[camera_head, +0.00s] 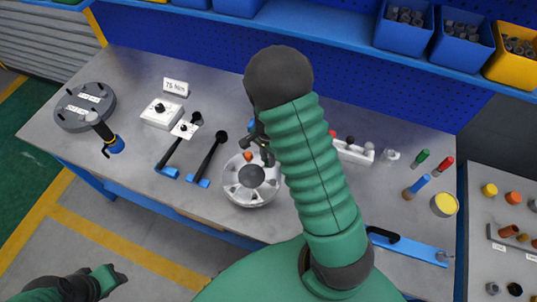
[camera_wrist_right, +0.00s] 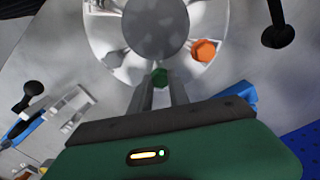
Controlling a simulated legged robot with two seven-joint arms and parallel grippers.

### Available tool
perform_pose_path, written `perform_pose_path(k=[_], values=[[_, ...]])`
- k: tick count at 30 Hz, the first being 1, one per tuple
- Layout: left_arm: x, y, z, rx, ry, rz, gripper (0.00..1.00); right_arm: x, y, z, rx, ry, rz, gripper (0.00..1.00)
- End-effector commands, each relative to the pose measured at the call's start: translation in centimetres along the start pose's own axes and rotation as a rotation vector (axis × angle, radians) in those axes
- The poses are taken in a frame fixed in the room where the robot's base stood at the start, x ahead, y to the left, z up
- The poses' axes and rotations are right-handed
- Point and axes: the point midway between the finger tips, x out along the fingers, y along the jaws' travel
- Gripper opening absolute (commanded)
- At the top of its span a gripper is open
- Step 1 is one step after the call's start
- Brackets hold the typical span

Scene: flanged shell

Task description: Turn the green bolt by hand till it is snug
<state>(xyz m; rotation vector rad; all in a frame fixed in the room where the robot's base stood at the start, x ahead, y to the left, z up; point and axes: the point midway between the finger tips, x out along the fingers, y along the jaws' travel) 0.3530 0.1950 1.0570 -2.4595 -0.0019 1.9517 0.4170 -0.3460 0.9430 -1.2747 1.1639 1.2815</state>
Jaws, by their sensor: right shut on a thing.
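The flanged shell (camera_head: 236,192) is a pale metal ring with a dark grey centre, standing on the bench in the head view. My right gripper (camera_head: 262,150) reaches down at its far edge. In the right wrist view the green bolt (camera_wrist_right: 160,77) has a hex head, and it sits at the flange (camera_wrist_right: 118,72) between the fingertips of my right gripper (camera_wrist_right: 159,88), which is shut on it. How deep the bolt sits is hidden. An orange bolt (camera_wrist_right: 204,50) is in the flange beside it. My left gripper (camera_head: 106,279) is low at the left, away from the bench, its fingers unclear.
A grey disc (camera_head: 72,122) and a white "75 Nm" sign (camera_head: 175,87) stand farther left. Blue bins (camera_head: 404,25) sit on the shelf above.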

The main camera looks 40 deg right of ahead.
Motion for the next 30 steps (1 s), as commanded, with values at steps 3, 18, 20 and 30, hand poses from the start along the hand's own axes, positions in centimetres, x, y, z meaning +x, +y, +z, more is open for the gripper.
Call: perform_pose_path(k=[3, 18, 20, 30], values=[[-0.75, 0.0, -0.18, 0.0, 0.0, 0.0, 0.36, -0.49, -0.39, -0.18, 0.063, 0.005, -0.009, 0.0], [-1.25, 0.0, -0.29, 0.0, 0.0, 0.0, 0.36, -0.33, -0.6, -0.16, 0.159, 0.005, -0.013, 0.0], [-1.24, 0.0, -0.29, 0.0, 0.0, 0.0, 0.36, -0.33, -0.62, -0.16, 0.158, 0.005, -0.013, 0.0], [-1.23, 0.0, -0.29, 0.0, 0.0, 0.0, 0.36, -0.27, -0.58, -0.12, 0.157, 0.004, -0.011, 0.4]])
